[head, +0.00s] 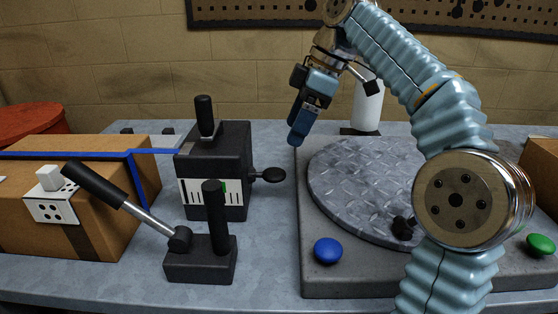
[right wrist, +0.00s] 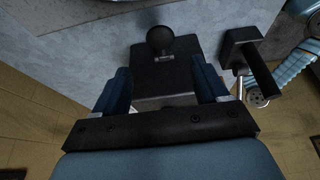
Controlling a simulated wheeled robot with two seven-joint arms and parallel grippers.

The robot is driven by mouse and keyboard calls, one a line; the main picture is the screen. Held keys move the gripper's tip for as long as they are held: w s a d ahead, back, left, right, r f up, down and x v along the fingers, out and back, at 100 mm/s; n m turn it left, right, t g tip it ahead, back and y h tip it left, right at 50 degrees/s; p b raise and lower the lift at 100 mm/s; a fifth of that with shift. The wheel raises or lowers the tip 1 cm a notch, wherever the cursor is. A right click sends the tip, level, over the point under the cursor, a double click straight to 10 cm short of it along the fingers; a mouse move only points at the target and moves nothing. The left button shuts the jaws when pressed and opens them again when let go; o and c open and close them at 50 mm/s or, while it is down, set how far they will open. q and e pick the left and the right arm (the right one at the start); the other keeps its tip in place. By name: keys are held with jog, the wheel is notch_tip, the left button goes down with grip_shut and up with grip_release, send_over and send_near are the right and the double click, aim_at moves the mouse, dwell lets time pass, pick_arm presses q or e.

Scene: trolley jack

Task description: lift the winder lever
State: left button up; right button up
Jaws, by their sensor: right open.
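A dark box (head: 232,150) stands mid-table with a striped scale with a green mark, an upright black grip (head: 204,113) on top and a short lever with a round black knob (head: 270,175) on its right side. In front, a low black base (head: 200,262) carries a post and a tilted lever (head: 107,188) with a steel rod and black grip. No label tells which is the winder lever. My right gripper (head: 298,133) is open and empty, above and right of the box. In the right wrist view the box (right wrist: 165,72) and knob (right wrist: 160,38) show beyond the blue fingers.
A cardboard box (head: 100,225) with blue tape and a white socket-like piece stands left. A grey plate with a round turntable (head: 350,190), a blue button (head: 328,251) and a green button (head: 541,244) lies right. A white bottle (head: 367,105) stands behind. Free tabletop lies between box and plate.

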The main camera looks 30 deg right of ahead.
aim_at(275, 172)
jog(key=x, duration=0.9)
jog(key=shift+f, duration=0.35)
grip_shut()
